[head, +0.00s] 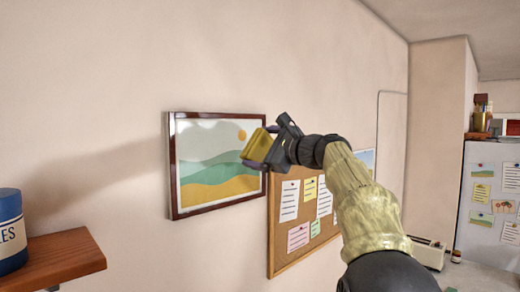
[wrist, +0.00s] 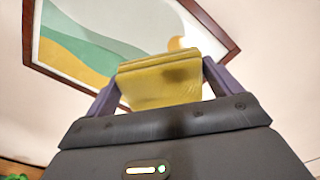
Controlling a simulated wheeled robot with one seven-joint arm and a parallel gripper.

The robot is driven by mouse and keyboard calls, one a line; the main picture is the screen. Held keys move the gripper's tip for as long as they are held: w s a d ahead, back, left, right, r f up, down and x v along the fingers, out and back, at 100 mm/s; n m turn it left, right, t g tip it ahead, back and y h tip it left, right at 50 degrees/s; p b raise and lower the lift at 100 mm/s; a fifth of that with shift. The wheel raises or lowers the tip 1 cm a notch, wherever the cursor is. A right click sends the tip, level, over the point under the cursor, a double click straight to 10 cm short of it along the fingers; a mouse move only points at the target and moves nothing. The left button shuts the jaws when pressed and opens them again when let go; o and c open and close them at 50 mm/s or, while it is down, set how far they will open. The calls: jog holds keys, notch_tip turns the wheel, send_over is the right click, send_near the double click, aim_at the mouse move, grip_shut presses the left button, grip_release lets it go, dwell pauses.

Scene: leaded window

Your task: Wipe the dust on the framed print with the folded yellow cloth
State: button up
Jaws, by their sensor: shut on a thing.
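The framed print (head: 215,160) hangs on the wall in the head view, a dark brown frame around green and yellow hills with an orange sun. It also fills the upper part of the wrist view (wrist: 88,45). My gripper (head: 260,146) is at the print's right edge, in front of it. The cloth (head: 258,143) covers part of the frame's right side in the head view. I cannot tell whether it touches the print. No distinct dust patch can be made out.
A cork board (head: 285,250) with pinned notes hangs right of and below the print, behind my arm. A wooden shelf (head: 65,258) with a blue jar (head: 10,232) juts out at the lower left. A fridge (head: 480,215) stands at the far right. The wall left of the print is bare.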

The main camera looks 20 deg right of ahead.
jog(key=shift+s+d+f+b, duration=0.1)
jog(key=shift+s+d+b, duration=0.15)
jog(key=shift+s+b, duration=0.2)
jog(key=shift+b+v, duration=0.3)
jog(key=shift+v, duration=0.75)
jog(key=shift+a, duration=0.1)
